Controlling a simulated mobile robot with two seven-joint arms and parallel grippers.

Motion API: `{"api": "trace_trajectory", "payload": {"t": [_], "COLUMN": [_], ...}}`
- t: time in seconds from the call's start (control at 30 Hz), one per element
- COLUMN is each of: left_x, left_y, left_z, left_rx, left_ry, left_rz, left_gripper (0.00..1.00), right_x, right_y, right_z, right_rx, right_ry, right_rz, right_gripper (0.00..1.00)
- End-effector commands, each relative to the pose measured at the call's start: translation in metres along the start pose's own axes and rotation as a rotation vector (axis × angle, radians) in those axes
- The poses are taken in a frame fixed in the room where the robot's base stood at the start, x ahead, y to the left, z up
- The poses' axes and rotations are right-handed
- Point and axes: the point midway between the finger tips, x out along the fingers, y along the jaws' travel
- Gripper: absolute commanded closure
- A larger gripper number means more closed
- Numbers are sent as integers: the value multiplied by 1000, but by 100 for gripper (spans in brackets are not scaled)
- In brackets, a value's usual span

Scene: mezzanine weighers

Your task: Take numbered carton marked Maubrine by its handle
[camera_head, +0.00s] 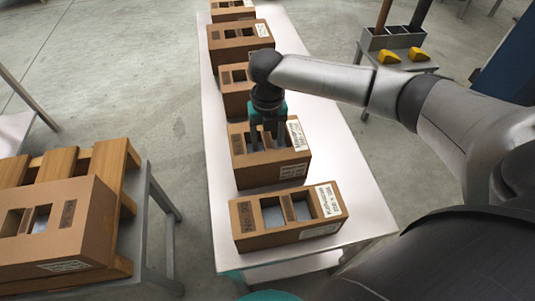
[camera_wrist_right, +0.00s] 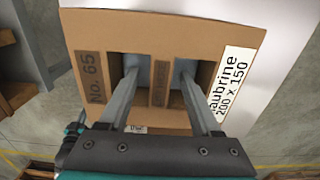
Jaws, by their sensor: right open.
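The brown carton marked Maubrine (camera_head: 272,177) stands on the long white table, second from the near end. In the right wrist view the carton (camera_wrist_right: 115,27) shows "No. 65" on the left and a white label (camera_wrist_right: 231,85) reading "aubrine 200 x 150", its first letter hidden. Its handle (camera_wrist_right: 161,82) is the narrow strip between two openings. My right gripper (camera_wrist_right: 158,66) is open, one finger over each opening, with the strip between them. I cannot tell how deep the fingers reach. In the head view my right gripper (camera_head: 268,143) hides part of the carton top. My left gripper is not in view.
Another carton (camera_head: 85,225) rests on a wooden pallet at left. A grey stand with yellow wedges (camera_head: 390,56) is at back right.

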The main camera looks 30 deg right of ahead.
Motion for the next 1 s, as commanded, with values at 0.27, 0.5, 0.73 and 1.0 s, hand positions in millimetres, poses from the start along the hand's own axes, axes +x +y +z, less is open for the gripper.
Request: {"api": "trace_trajectory", "payload": {"t": [0.27, 0.5, 0.73, 1.0], "left_x": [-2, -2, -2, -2], "left_y": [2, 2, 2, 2], "left_z": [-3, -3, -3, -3], "left_rx": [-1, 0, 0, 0], "left_ry": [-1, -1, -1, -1], "left_rz": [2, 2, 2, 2], "left_gripper": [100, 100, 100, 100], "right_x": [5, 4, 4, 4], "right_y": [0, 0, 0, 0], "right_z": [0, 0, 0, 0], "right_rx": [0, 0, 0, 0], "right_ry": [0, 0, 0, -1], "right_rz": [0, 0, 0, 0], "right_gripper": [35, 51, 77, 100]}}
